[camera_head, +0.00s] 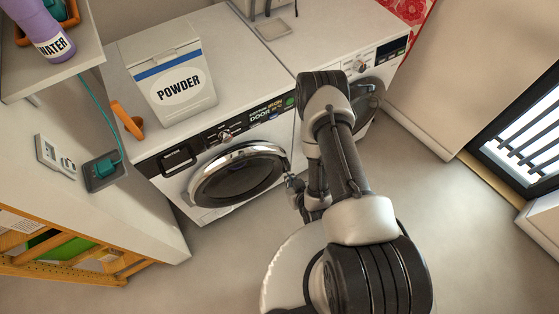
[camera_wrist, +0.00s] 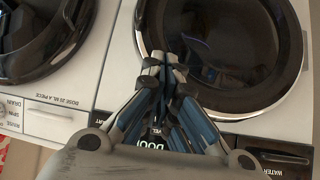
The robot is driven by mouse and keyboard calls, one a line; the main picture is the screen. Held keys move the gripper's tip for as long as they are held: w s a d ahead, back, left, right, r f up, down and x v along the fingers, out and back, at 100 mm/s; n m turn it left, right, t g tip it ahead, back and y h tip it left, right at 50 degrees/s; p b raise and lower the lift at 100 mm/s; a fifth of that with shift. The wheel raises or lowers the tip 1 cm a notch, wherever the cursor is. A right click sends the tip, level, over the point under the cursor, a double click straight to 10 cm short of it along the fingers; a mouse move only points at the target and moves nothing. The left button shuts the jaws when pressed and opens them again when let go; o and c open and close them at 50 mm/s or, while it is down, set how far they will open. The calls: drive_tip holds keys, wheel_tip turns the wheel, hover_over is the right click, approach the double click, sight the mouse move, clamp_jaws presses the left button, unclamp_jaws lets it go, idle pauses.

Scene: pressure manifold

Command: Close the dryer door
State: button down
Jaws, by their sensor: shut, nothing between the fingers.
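The dryer appears to be the left white machine (camera_head: 210,215), with a water drawer marking in the wrist view. Its round dark door (camera_head: 238,178) has a chrome rim and also shows in the wrist view (camera_wrist: 235,45). The door lies against or very near the front face; I cannot tell whether it is latched. My gripper (camera_head: 293,183) is at the right side of this door, partly hidden by my arm. In the wrist view my gripper (camera_wrist: 165,62) is shut and empty, its tips overlapping the door's rim. Contact cannot be told.
A second white machine (camera_head: 393,62) with rinse, spin and drain markings stands to the right; its dark door (camera_head: 368,95) is partly hidden by my arm. A powder box (camera_head: 178,80) stands on the dryer. Floor is clear at right.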

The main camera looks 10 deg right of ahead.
sight(274, 155)
drive_tip(key=shift+w+r+b+x, duration=0.35)
drive_tip(key=shift+b+x, duration=0.55)
drive_tip(key=shift+x, duration=1.25)
drive_tip(key=shift+w+r+b+x, duration=0.3)
drive_tip(key=shift+b+x, duration=0.55)
drive_tip(key=shift+x, duration=1.25)
drive_tip(key=shift+w+r+b+x, duration=0.35)
drive_tip(key=shift+b+x, duration=0.55)
drive_tip(key=shift+x, duration=1.25)
drive_tip(key=shift+s+a, duration=0.1)
drive_tip(key=shift+s, duration=0.05)
drive_tip(key=shift+w, duration=0.25)
drive_tip(key=w, duration=0.2)
drive_tip(key=w+n+y, duration=0.1)
drive_tip(key=shift+w+a, duration=0.2)
drive_tip(key=shift+a, duration=0.05)
drive_tip(key=shift+s, duration=0.1)
